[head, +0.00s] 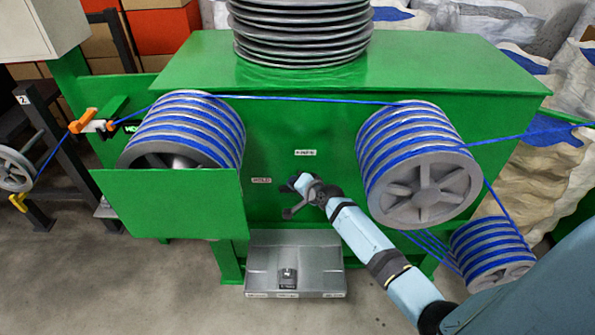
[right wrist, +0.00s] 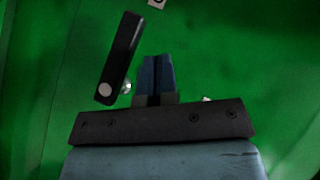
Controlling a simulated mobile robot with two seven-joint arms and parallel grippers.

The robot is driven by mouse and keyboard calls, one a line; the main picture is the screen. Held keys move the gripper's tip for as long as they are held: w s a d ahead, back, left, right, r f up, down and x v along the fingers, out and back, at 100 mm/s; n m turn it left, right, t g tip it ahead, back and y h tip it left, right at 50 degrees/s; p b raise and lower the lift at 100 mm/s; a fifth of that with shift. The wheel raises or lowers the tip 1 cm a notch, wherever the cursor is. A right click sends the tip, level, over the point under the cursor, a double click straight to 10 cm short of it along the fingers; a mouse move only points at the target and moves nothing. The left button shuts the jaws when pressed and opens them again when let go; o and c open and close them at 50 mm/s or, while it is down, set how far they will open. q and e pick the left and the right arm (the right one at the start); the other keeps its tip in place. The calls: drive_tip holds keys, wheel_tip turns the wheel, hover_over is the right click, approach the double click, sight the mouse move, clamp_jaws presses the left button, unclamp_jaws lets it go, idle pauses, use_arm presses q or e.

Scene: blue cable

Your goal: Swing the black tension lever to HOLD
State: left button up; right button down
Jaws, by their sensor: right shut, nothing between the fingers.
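In the right wrist view the black tension lever (right wrist: 119,58) is a flat black bar, tilted, with a silver round fastener near its lower end. It stands just left of my right gripper's fingers (right wrist: 156,62), which are pressed together and empty. A narrow gap shows between finger and lever. In the head view my right gripper (head: 299,183) is in front of the green machine panel, right of the HOLD label (head: 262,181) and below another small label (head: 305,152). My left gripper is not in view.
Blue cable winds round a left drum (head: 187,125), a right drum (head: 420,165) and a lower drum (head: 492,255). A green guard plate (head: 170,203) covers the left drum's lower part. A grey metal tray (head: 295,250) sits below the panel.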

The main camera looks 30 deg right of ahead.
drive_tip(key=shift+w+a+f+n+g+h+p, duration=0.15)
drive_tip(key=shift+w+a+f+n+h+p, duration=0.2)
drive_tip(key=shift+p, duration=0.3)
drive_tip(key=shift+w+a+f+n+g+h+p, duration=0.15)
drive_tip(key=shift+a+f+p, duration=0.2)
drive_tip(key=shift+f+p, duration=0.25)
drive_tip(key=shift+s+r, duration=0.1)
drive_tip(key=shift+r, duration=0.05)
